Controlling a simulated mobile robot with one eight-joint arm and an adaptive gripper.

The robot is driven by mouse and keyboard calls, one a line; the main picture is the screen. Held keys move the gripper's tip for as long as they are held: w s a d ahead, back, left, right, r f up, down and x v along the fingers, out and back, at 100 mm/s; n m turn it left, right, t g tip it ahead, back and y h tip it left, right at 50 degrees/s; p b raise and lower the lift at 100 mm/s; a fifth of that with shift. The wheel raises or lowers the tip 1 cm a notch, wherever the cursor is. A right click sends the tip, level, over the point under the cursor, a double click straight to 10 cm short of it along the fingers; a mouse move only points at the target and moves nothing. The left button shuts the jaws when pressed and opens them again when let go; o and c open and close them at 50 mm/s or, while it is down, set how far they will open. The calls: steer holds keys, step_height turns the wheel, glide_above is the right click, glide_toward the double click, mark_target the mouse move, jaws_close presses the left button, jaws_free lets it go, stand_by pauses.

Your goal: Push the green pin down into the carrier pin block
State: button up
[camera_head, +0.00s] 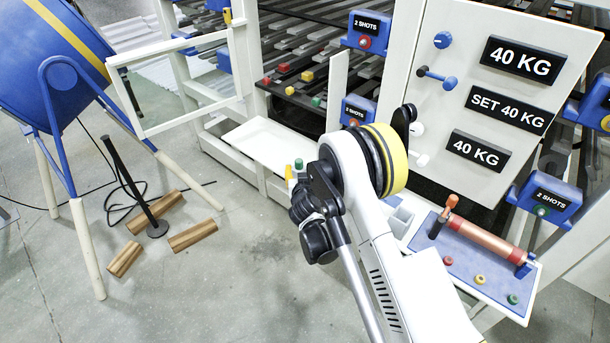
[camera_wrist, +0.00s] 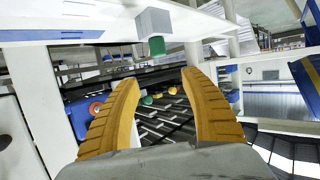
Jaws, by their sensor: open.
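The green pin (camera_wrist: 157,46) sticks out of a small grey block (camera_wrist: 154,22), which I take for the carrier pin block, in the wrist view. That view looks turned upside down, so the pin points upward from the block. The pin's green top (camera_head: 298,162) also shows in the head view, just beyond my wrist. My gripper (camera_wrist: 160,76) has two yellow ribbed fingers, spread apart with nothing between them. The pin lies just past the fingertips, apparently apart from them. My arm hides most of the gripper in the head view.
A white shelf (camera_head: 255,139) lies beside the pin. Small red, yellow and green pieces (camera_head: 307,76) sit on dark rails behind. A white frame (camera_head: 190,108) and a blue mixer drum (camera_head: 45,60) are at left. A blue button panel (camera_head: 462,275) is at right.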

mark_target(299, 162)
steer(key=b+x, duration=0.1)
steer(key=x, duration=0.2)
steer(key=f+b+x, duration=0.1)
steer(key=x, duration=0.2)
steer(key=shift+s, duration=0.2)
steer(key=b+x, duration=0.1)
steer(key=x, duration=0.1)
steer(key=b+x, duration=0.1)
steer(key=x, duration=0.1)
steer(key=shift+w+f+b, duration=0.2)
steer(key=shift+f+b, duration=0.1)
steer(key=shift+f, duration=0.15)
steer(key=shift+w+r, duration=0.1)
steer(key=shift+w, duration=0.15)
jaws_close()
